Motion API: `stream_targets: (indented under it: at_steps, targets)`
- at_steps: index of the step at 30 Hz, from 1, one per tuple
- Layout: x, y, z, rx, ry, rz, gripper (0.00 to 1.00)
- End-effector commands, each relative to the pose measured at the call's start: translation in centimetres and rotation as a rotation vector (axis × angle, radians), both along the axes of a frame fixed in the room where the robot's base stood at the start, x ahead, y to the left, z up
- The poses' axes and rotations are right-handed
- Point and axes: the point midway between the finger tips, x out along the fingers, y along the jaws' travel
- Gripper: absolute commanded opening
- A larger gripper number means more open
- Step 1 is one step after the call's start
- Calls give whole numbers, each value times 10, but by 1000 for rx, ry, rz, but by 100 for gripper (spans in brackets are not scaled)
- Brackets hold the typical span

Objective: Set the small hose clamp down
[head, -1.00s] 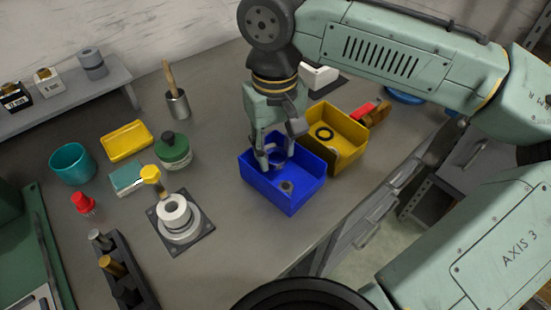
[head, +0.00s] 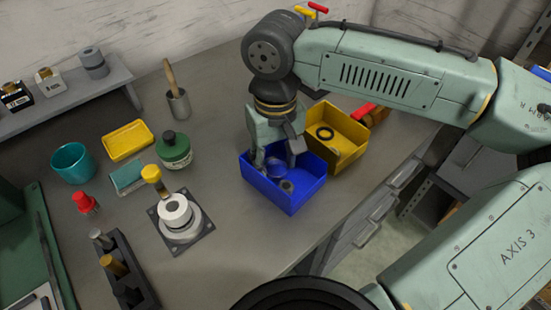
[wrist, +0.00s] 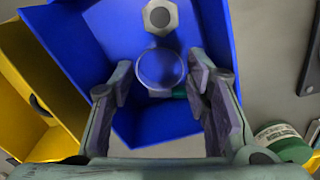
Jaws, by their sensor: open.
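The small hose clamp (wrist: 161,69) is a thin ring with a small screw housing on its near side. It is in the blue bin, between my fingertips in the wrist view, with a gap on each side. In the head view the clamp (head: 276,169) is partly hidden by my gripper (head: 275,160), which reaches down into the bin. My gripper (wrist: 160,77) is open. The blue bin (head: 293,203) also shows in the wrist view (wrist: 75,38). I cannot tell for certain that the clamp lies flat on the bin's floor.
A hex nut (wrist: 160,16) lies in the same bin. A green jar (head: 174,150) and a flanged fitting (head: 178,217) stand to the left.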

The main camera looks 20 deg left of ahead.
Motion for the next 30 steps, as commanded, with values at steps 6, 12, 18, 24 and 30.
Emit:
stream_targets:
  at_steps: [6,12,18,24,30]
  targets:
    - [1,0,8,1,-1,0,43]
    - [1,1,44,3,-2,0,43]
    - [1,1,87,2,-1,0,43]
    - [0,0,115,1,2,0,43]
    - [0,0,124,1,2,0,43]
